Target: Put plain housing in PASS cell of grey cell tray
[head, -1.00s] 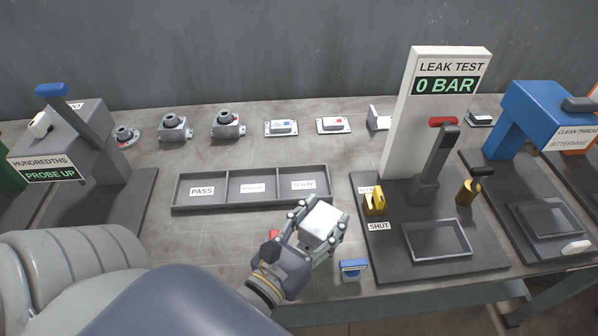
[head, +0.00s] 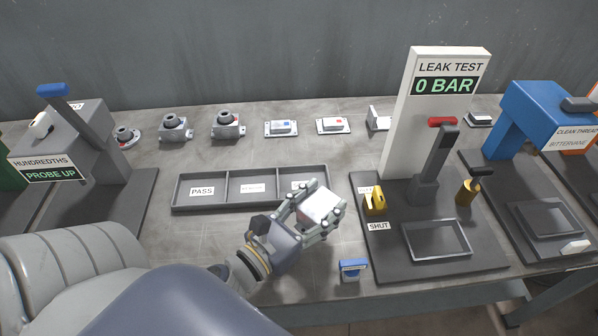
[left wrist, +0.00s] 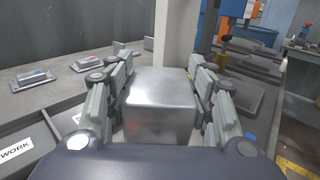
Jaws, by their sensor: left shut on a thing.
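My left gripper (head: 318,212) is shut on the plain housing (head: 319,204), a silvery block. The left wrist view shows the housing (left wrist: 160,105) between the fingers. The gripper holds it at the front right corner of the grey cell tray (head: 250,204), covering part of the right cell. The tray has three cells in a row. The left cell carries the PASS label (head: 202,191) and is empty. The middle label is hard to read here; the left wrist view shows a label ending in WORK (left wrist: 16,152). My right gripper is not in view.
The leak test stand (head: 425,125) with its black base is right of the tray. A grey probe gauge (head: 75,140) stands on the left. Several castings and plates line the back. A blue-topped block (head: 352,269) lies near the front edge.

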